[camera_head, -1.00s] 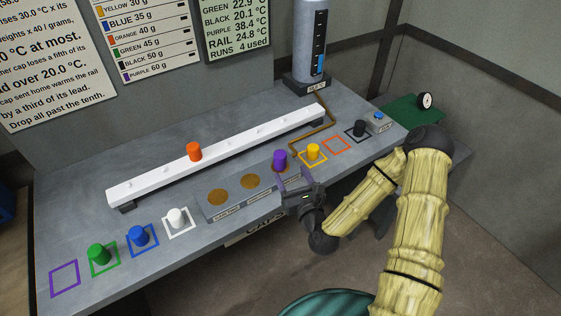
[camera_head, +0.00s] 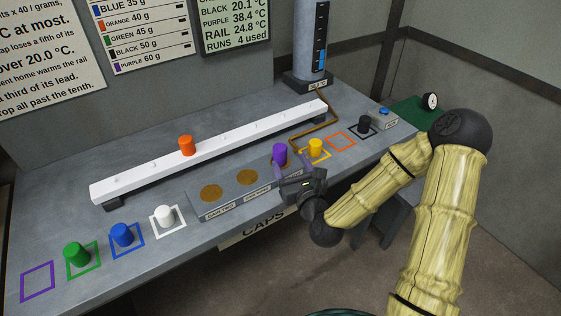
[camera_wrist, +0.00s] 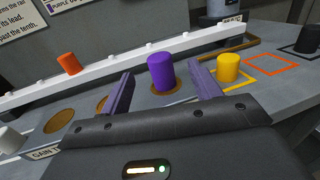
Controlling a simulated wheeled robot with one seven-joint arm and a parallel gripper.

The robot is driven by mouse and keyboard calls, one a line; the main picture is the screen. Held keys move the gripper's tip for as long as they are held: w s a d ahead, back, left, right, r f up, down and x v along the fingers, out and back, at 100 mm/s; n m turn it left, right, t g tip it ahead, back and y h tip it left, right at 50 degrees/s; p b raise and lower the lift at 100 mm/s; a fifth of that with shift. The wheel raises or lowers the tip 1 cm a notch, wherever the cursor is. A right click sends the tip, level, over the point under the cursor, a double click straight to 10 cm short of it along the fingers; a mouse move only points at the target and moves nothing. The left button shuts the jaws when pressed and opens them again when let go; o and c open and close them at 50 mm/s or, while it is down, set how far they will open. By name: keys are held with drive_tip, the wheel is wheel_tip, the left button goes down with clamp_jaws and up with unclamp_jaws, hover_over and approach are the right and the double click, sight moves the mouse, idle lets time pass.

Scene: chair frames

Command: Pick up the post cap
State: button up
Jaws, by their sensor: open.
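Several coloured caps show; none is labelled as the post cap. A purple cap (camera_head: 280,153) stands upright on the rightmost round pad of the grey plate. It also shows in the wrist view (camera_wrist: 160,72) between my two purple fingers. My gripper (camera_wrist: 162,84) is open, with the fingers on either side of the purple cap and a gap at each side. In the head view my gripper (camera_head: 293,164) is just in front of that cap. An orange cap (camera_head: 187,146) stands on the white rail (camera_head: 232,138), and it shows in the wrist view (camera_wrist: 69,64).
A yellow cap (camera_head: 315,147) stands close right of my gripper, with a black cap (camera_head: 365,124) farther right. White (camera_head: 165,215), blue (camera_head: 122,235) and green (camera_head: 77,254) caps stand at left. The purple (camera_head: 38,281) and orange (camera_head: 341,141) outlined squares are empty.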

sight(278, 144)
drive_tip(key=shift+a+f+b, duration=0.1)
drive_tip(key=shift+f+b, duration=0.25)
drive_tip(key=shift+b, duration=0.45)
drive_tip(key=x, duration=0.2)
drive_tip(key=p+x, duration=0.1)
drive_tip(key=shift+w+a+r, duration=0.25)
drive_tip(key=shift+w+r, duration=0.05)
drive_tip(key=shift+w, duration=0.05)
drive_tip(key=shift+w+a, duration=0.15)
drive_tip(key=shift+w, duration=0.3)
drive_tip(key=shift+w, duration=0.15)
drive_tip(key=x, duration=0.1)
drive_tip(key=p+x, duration=0.1)
drive_tip(key=x, duration=0.3)
drive_tip(key=shift+f, duration=0.4)
drive_tip(key=shift+c, duration=0.4)
drive_tip(key=c, duration=1)
